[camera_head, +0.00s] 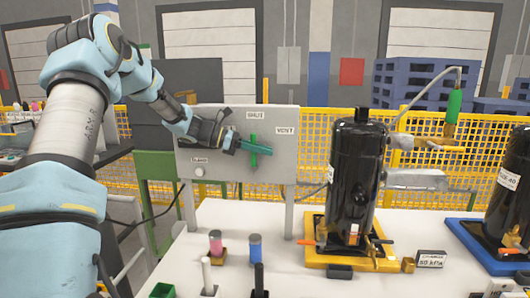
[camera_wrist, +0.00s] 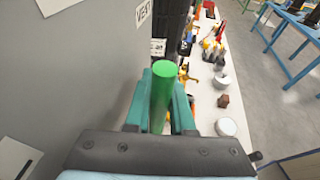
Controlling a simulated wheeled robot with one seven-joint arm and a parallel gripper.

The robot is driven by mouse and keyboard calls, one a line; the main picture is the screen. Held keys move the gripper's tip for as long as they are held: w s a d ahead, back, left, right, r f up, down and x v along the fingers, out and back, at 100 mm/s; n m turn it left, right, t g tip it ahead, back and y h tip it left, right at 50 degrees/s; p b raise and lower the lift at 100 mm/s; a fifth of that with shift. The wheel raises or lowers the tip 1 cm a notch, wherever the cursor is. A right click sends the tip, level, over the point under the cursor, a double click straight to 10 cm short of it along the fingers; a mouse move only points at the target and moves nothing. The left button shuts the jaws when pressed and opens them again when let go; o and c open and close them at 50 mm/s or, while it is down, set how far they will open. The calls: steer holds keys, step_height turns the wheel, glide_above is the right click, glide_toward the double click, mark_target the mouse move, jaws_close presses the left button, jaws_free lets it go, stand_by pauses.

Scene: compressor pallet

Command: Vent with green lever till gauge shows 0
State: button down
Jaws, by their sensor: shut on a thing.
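The green lever (camera_head: 253,158) stands upright on the front of a grey panel (camera_head: 220,180), left of the VENT label (camera_head: 285,130). In the wrist view the lever (camera_wrist: 161,92) is a green cylinder between my teal fingers. My gripper (camera_head: 258,147) is shut on it. The wrist view also shows my gripper (camera_wrist: 160,105) and the VENT label (camera_wrist: 144,13). The lever's base is hidden behind my gripper. I cannot make out a gauge reading on the panel. A small sign (camera_head: 430,259) on the table appears to read 80 kPa.
A black compressor (camera_head: 355,180) stands on a yellow tray (camera_head: 340,262) right of the panel. Another black compressor (camera_head: 507,215) is on a blue tray (camera_head: 475,245). Small bottles and parts sit on the white table (camera_head: 310,280). A yellow mesh fence (camera_head: 318,140) runs behind.

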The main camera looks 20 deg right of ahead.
stand_by(0.3)
steer(key=c, duration=1)
jaws_free()
steer(key=shift+c, duration=0.2)
steer(key=b+v, duration=0.2)
steer(key=v, duration=0.9)
steer(key=shift+b, duration=0.35)
steer(key=shift+f, duration=0.1)
steer(key=shift+s, duration=0.1)
steer(key=s+a+f+m+t+y, duration=0.3)
steer(key=s+a+f+m+y, duration=0.3)
steer(key=s+a, duration=0.5)
steer(key=s+a+f+m+t+y, duration=0.3)
steer(key=s+a+f+m+y, duration=0.4)
steer(key=s+a, duration=0.5)
step_height(320, 180, down, 2)
steer(key=a+m, duration=0.2)
steer(key=shift+s+f+m+y, duration=0.15)
steer(key=shift+f+m+y, duration=0.1)
steer(key=shift+m+y, duration=0.05)
